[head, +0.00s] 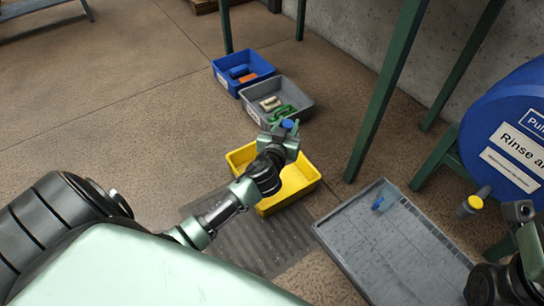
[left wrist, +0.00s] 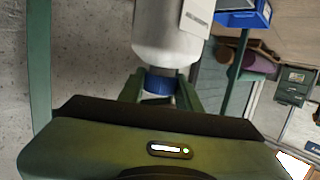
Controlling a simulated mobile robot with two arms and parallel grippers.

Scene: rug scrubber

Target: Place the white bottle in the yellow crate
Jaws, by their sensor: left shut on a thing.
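The white bottle (left wrist: 165,38) fills the upper middle of the left wrist view, with a white label and a blue cap. My left gripper (left wrist: 159,85) is shut on its blue cap, one green finger on each side. In the head view my left gripper (head: 289,126) is above the back part of the yellow crate (head: 300,192), and the blue cap shows at its tip. The bottle's white body is hidden there. The yellow crate stands on the floor, partly covered by my left arm. My right arm shows at the right edge, its fingers not clear.
A grey crate (head: 304,97) with a green item and a blue crate (head: 219,77) stand behind the yellow one. A grey tray (head: 350,262) with a small blue item lies right of it. A blue barrel (head: 490,120) and green table legs (head: 391,85) stand at right.

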